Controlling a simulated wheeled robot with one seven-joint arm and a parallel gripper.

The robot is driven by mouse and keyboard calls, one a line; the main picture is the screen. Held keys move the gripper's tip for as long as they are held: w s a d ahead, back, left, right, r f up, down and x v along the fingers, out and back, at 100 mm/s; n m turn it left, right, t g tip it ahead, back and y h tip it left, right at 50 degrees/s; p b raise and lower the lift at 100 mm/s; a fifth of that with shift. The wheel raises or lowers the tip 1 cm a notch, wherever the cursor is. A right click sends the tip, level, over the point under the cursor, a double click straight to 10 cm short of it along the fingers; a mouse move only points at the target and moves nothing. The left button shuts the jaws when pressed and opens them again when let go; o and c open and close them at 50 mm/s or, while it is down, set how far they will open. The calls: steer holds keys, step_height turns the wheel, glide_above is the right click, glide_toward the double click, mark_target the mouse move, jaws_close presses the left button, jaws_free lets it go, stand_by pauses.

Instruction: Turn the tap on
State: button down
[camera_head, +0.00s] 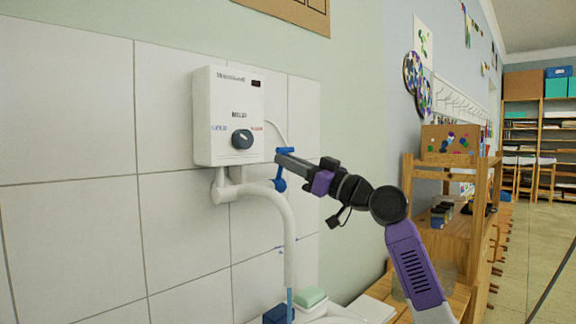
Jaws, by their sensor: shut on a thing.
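The tap is a white curved spout (290,235) below a white water heater box on the tiled wall. A blue lever handle (280,185) stands upright at the spout's bend, to the right of the box. My gripper (283,158) reaches in from the right and is shut on the upper part of the blue handle, which partly hides its fingertips. A narrow blue vertical streak (290,303) runs down from the spout's end; it looks like water.
The heater box (230,115) with a dark knob (242,139) is just left of my gripper. Below are a green-topped sponge (311,297), a dark blue block (277,314) and part of a white basin (345,314). A wooden shelf (455,225) stands to the right.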

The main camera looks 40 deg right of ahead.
steer(key=c, duration=1.5)
jaws_free()
steer(key=v, duration=0.7)
steer(key=shift+s+d+b, duration=0.1)
steer(key=shift+s+b, duration=0.2)
steer(key=shift+s, duration=0.1)
steer(key=shift+s+f, duration=0.1)
